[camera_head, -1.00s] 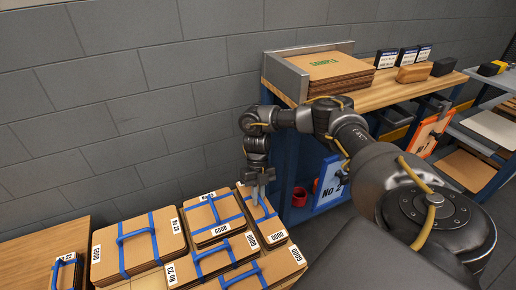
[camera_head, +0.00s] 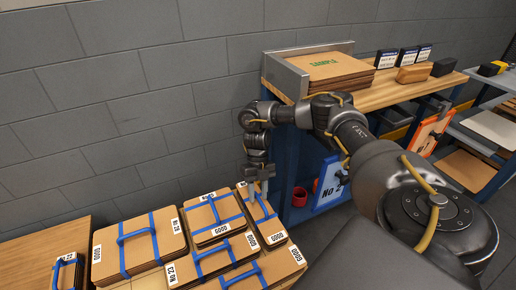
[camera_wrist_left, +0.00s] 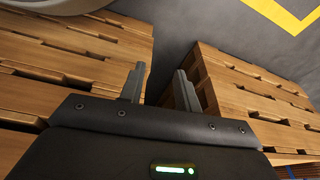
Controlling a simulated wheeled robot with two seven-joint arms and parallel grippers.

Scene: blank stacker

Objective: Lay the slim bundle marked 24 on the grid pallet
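Several cardboard bundles tied with blue straps lie at the bottom of the head view. A slim bundle (camera_head: 265,221) lies at their back right; its white label is too small to read surely, so I cannot confirm 24. My right gripper (camera_head: 264,188) points down just over its back end, with the fingers small and partly merged with the strap; I cannot tell whether they touch it or are shut. My left gripper (camera_wrist_left: 160,86) shows in the left wrist view, open and empty, over the gap between two slatted wooden pallets. I cannot tell which is the grid pallet.
A large bundle (camera_head: 139,246) and a bundle marked No 23 (camera_head: 207,264) lie beside the slim one. A wooden surface (camera_head: 45,249) is at the left. A workbench (camera_head: 377,88) with a sample stack (camera_head: 335,70) stands behind my right arm. A red cup (camera_head: 299,197) is below it.

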